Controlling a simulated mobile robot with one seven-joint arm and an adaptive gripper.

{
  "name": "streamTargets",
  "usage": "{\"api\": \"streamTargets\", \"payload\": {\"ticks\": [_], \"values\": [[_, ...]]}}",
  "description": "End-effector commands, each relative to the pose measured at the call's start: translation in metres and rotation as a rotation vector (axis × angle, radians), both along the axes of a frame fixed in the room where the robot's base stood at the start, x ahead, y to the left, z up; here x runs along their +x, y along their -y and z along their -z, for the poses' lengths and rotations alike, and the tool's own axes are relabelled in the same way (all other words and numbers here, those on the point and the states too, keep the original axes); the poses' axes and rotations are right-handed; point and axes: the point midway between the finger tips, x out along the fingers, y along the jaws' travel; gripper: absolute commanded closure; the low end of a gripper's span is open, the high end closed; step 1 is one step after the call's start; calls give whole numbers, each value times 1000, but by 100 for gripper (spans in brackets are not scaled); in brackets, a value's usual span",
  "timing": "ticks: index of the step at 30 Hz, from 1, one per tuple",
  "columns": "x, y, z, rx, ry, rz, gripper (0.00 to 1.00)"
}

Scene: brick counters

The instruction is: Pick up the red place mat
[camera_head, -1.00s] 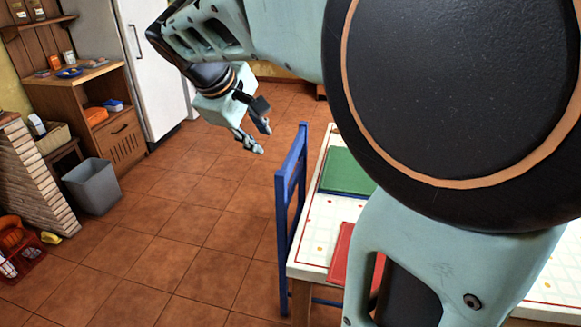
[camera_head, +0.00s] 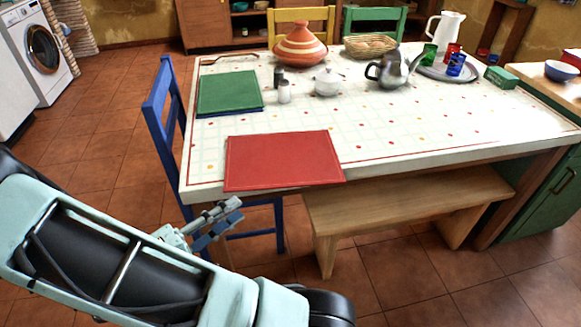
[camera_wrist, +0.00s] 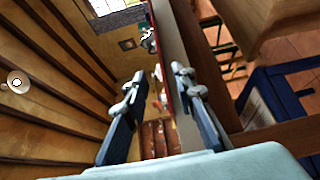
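The red place mat (camera_head: 283,160) lies flat at the near edge of the white table (camera_head: 400,150). Its front edge reaches the table's front edge and seems to jut slightly over it. My gripper (camera_head: 234,211) is in front of the table's near left corner, just left of and below the mat in the head view. In the wrist view my gripper (camera_wrist: 158,74) has its two fingers apart, with nothing clamped. A thin red strip, seemingly the mat's edge (camera_wrist: 161,52), shows between the fingers beside the table edge. Whether the fingers straddle it is unclear.
A blue chair (camera_head: 160,110) stands at the table's left end. A wooden bench (camera_head: 410,200) is under the front side. A green mat (camera_head: 229,92), shakers, a white pot, a teapot (camera_head: 392,70) and a tagine (camera_head: 300,45) stand farther back.

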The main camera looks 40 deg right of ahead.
Motion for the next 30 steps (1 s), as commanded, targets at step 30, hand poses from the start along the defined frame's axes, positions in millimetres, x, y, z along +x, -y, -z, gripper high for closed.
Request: {"api": "streamTargets", "payload": {"ticks": [30], "values": [[0,110,1,-7,11,1,75]]}}
